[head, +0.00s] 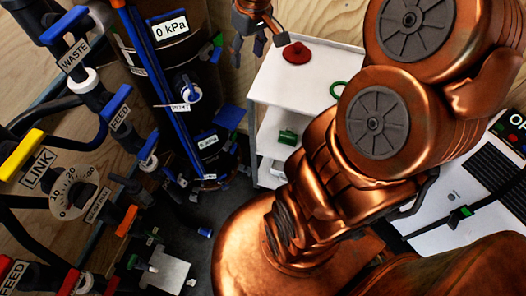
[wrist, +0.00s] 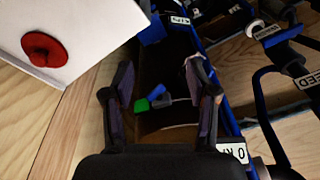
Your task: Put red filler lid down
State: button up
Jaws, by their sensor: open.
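The red filler lid (head: 296,53) lies on the top of a white shelf unit (head: 300,85) in the head view. In the wrist view the red lid (wrist: 44,49) shows at the upper left on the white surface (wrist: 85,20). My gripper (head: 260,46) is at the top of the head view, just left of the lid and apart from it. In the wrist view my gripper (wrist: 160,95) has its fingers spread, with nothing held between them. Behind the fingers is a dark vessel (wrist: 155,70) with a small green part.
A dark tank (head: 165,80) with a 0 kPa label stands left of the shelf. Pipes with coloured valves, including a yellow handle (head: 20,155), fill the left side. A white panel (head: 450,205) is at the right.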

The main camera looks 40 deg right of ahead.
jog(key=s+a+f+g, duration=0.1)
jog(key=s+a+f, duration=0.1)
jog(key=s+a, duration=0.4)
jog(key=s+a+f+g, duration=0.2)
jog(key=s+a, duration=0.4)
jog(key=s, duration=1)
jog(key=shift+a+f+m+h, duration=0.2)
jog(key=shift+f+m+h, duration=0.1)
jog(key=shift+h, duration=0.1)
jog(key=shift+s+r, duration=0.1)
jog(key=shift+r, duration=0.05)
notch_tip(320, 180, up, 7)
jog(key=p, duration=0.7)
jog(key=shift+c, duration=0.4)
jog(key=shift+c, duration=1)
jog(key=shift+a, duration=0.2)
jog(key=shift+c, duration=0.2)
